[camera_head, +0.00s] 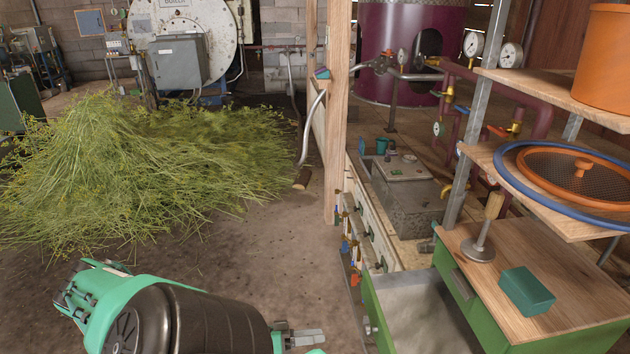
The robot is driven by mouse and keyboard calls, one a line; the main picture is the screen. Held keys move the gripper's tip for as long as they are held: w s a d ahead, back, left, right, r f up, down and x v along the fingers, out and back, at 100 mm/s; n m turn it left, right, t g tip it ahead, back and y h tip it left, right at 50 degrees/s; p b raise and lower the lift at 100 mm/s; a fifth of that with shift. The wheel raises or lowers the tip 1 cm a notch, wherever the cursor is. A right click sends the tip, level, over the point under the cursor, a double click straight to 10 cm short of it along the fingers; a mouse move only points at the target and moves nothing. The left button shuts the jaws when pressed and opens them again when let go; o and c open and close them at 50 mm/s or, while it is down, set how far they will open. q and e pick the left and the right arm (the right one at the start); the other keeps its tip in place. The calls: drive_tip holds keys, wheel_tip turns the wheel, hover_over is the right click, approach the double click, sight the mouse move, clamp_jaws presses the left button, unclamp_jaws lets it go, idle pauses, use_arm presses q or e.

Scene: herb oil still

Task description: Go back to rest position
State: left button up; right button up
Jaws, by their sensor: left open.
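My left arm comes in at the bottom of the head view, with its green and black links low in the picture. The grey fingers of my left gripper (306,338) show at the bottom middle, partly hidden by the arm. The gripper is open, with nothing seen in it, over the bare floor left of the open drawer (420,315). My right gripper is out of view.
At right, a green cabinet with a wooden top (545,275) bears a teal box (527,291) and a metal tool (482,240). A wooden post (338,110) stands behind. Cut herbs (150,170) are heaped at left. The floor (240,270) between is clear.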

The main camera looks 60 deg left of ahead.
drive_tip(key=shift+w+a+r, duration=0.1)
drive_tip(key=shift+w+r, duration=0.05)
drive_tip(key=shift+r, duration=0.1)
